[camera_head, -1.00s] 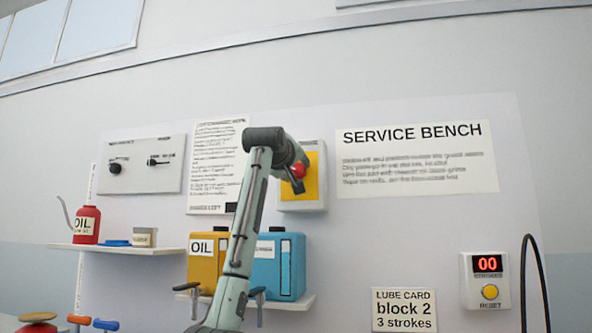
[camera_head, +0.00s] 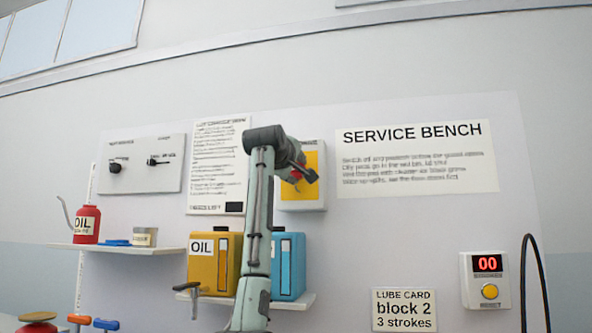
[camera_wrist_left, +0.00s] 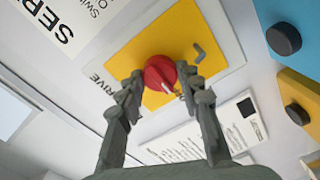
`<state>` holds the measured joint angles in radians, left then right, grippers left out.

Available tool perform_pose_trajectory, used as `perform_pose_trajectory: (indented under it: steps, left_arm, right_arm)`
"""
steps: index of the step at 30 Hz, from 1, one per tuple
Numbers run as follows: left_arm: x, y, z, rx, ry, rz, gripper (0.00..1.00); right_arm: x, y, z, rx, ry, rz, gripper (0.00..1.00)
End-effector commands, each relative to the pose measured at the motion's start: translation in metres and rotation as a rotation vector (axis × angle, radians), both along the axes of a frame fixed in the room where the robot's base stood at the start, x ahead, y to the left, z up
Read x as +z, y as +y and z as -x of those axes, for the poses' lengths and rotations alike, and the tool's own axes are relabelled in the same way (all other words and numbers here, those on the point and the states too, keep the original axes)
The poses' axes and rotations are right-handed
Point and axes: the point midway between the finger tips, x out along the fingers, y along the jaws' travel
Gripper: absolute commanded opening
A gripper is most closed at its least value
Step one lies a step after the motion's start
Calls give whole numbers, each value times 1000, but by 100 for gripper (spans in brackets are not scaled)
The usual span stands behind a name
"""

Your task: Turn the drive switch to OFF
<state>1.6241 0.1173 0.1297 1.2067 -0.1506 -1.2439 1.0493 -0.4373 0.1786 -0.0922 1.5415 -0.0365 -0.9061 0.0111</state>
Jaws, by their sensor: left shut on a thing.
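The drive switch is a red round knob (camera_wrist_left: 160,71) on a yellow plate (camera_wrist_left: 135,48) with the word DRIVE partly showing beside it. A pale pointer mark shows on the knob's lower side in the left wrist view. My left gripper (camera_wrist_left: 160,82) has one finger on each side of the knob and is shut on it. In the head view the gripper (camera_head: 301,174) covers most of the knob, and the yellow plate (camera_head: 314,188) shows around it. The OFF label cannot be read. My right gripper is not in view.
A yellow oil can (camera_head: 208,262) and a blue can (camera_head: 290,262) stand on a shelf below the switch. A grey panel (camera_head: 142,180) with two small black controls hangs at the left. A counter box (camera_head: 485,280) reading 00 is at the lower right.

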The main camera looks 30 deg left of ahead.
Motion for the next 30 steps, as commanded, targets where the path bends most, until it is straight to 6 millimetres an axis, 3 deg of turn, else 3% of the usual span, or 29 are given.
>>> perform_pose_trajectory:
  steps: [6,7,12,23,30]
  left_arm:
    - [1,1,1,1,-1,3,6]
    - [1,1,1,1,-1,3,36]
    - [1,1,1,1,-1,1,56]
    - [1,-1,5,0,-1,0,56]
    - [1,-12,45,0,-5,-1,56]
  right_arm:
    - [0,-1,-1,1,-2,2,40]
    - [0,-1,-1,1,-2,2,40]
    - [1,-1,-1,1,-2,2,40]
    - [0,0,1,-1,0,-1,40]
    - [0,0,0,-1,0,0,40]
